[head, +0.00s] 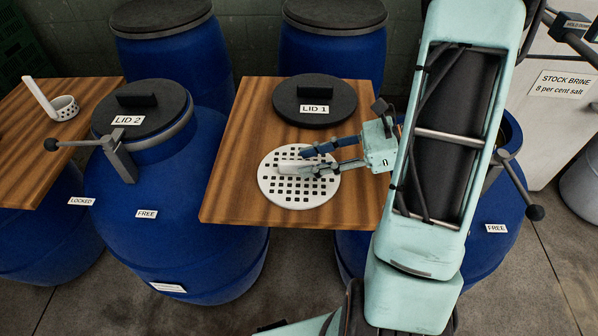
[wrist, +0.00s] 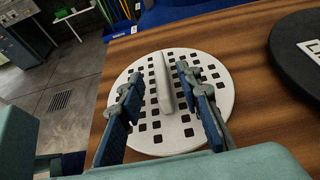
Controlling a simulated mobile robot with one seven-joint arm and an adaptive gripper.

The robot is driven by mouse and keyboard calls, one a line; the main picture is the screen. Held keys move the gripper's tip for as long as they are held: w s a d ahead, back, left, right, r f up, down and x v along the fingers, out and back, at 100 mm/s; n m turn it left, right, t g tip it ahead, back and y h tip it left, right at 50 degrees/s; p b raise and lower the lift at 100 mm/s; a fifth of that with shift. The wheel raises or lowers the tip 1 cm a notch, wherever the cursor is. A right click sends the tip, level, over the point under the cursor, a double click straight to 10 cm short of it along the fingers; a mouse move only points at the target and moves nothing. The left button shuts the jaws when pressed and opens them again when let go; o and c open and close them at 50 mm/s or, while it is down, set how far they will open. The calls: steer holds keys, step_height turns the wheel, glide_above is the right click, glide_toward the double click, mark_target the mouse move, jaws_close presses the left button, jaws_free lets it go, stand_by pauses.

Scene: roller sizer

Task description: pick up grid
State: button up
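The grid (head: 298,190) is a round white disc with square holes, lying flat on a wooden board. It has a raised white bar handle across its middle, which shows in the wrist view (wrist: 162,85). My gripper (head: 311,160) is over the grid, its blue-padded fingers spread. In the wrist view my gripper (wrist: 157,88) has one finger on each side of the handle, with a gap to both. I cannot tell how far the fingertips are above the disc.
Black LID 1 (head: 314,100) lies on the same board (head: 232,195), behind the grid. A blue barrel with LID 2 (head: 142,109) and a clamp lever stands at left. A second board (head: 20,150) holds a white strainer (head: 65,107). The STOCK BRINE tank (head: 565,85) is at right.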

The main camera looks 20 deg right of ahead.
mark_target(304, 162)
steer(key=x, duration=0.3)
steer(key=shift+a+f, duration=0.1)
steer(key=shift+a, duration=0.1)
steer(key=shift+c, duration=0.3)
jaws_close()
